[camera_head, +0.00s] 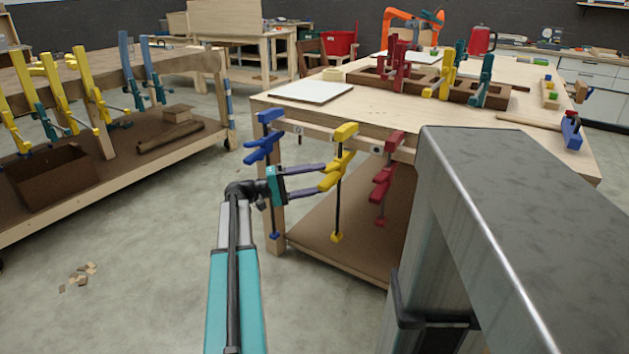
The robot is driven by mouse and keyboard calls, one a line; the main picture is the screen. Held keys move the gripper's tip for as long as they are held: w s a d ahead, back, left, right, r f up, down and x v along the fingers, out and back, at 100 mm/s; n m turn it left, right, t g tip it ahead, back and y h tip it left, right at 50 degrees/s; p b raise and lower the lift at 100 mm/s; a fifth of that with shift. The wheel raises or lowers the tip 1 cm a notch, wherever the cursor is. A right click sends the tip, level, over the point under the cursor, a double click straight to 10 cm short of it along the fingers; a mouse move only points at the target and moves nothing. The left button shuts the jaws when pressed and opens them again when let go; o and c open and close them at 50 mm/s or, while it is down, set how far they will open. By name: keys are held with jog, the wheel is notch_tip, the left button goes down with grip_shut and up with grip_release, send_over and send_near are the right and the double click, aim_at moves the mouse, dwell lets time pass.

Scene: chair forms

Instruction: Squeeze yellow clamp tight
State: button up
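The yellow clamp (338,180) hangs upright on the front edge of the wooden workbench (300,117). Its yellow head is at the bench top, its slanted yellow grip is partway down the dark bar, and a yellow foot is at the bottom. My gripper (321,178) comes in from the left at the height of that grip. Its two dark fingers are apart, one above the other, with the tips at the left side of the yellow grip. I cannot tell whether the tips touch it.
A blue clamp (262,152) hangs close to the left and a red clamp (383,180) to the right on the same edge. A lower shelf (345,235) lies beneath the bench. A second bench with more clamps stands at left. The floor between is mostly clear.

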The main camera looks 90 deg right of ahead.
aim_at(339, 167)
jog(key=shift+s+d, duration=0.35)
jog(key=shift+s, duration=0.25)
jog(key=shift+s+d, duration=0.1)
jog(key=shift+s, duration=0.05)
grip_shut()
dwell(0.4)
grip_release()
jog(key=shift+r, duration=0.15)
jog(key=shift+r+p, duration=0.4)
jog(key=shift+r, duration=0.15)
